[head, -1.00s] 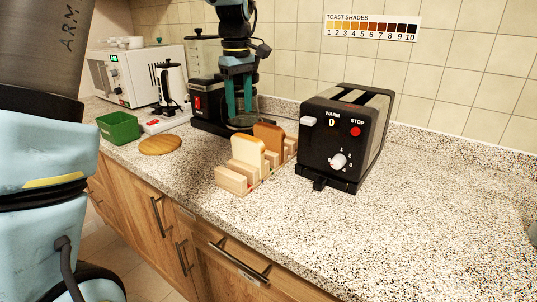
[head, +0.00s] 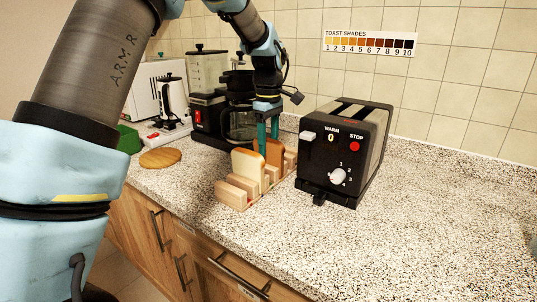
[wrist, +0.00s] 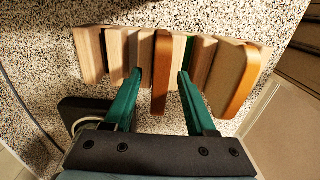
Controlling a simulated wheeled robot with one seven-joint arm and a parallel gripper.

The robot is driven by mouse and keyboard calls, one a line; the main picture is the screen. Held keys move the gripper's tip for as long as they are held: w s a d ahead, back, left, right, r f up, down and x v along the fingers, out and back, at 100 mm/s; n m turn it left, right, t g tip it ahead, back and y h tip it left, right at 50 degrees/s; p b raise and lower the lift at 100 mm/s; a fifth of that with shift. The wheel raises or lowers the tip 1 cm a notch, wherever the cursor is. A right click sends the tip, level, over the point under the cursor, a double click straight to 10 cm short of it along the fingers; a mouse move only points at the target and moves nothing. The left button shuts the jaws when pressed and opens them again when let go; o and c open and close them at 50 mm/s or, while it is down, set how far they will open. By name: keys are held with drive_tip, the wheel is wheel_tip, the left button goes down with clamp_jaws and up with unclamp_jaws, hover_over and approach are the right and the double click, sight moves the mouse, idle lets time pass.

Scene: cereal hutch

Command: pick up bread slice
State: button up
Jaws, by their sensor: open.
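A wooden rack (head: 232,195) on the counter holds two upright slices. The pale bread slice (head: 247,166) with a brown crust is nearer the front; the darker brown slice (head: 273,153) is behind it. In the wrist view the pale slice (wrist: 238,82) is at the right, outside my fingers. My gripper (head: 268,135) is open, pointing down at the darker slice. In the wrist view the teal fingers of my gripper (wrist: 160,88) lie on either side of the darker slice (wrist: 161,78). I cannot tell whether they touch it.
A black toaster (head: 345,150) stands close to the right of the rack. A coffee maker (head: 208,100) is behind my gripper. The counter right of the toaster is clear.

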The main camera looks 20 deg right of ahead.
drive_tip(key=shift+f, duration=1.05)
clamp_jaws()
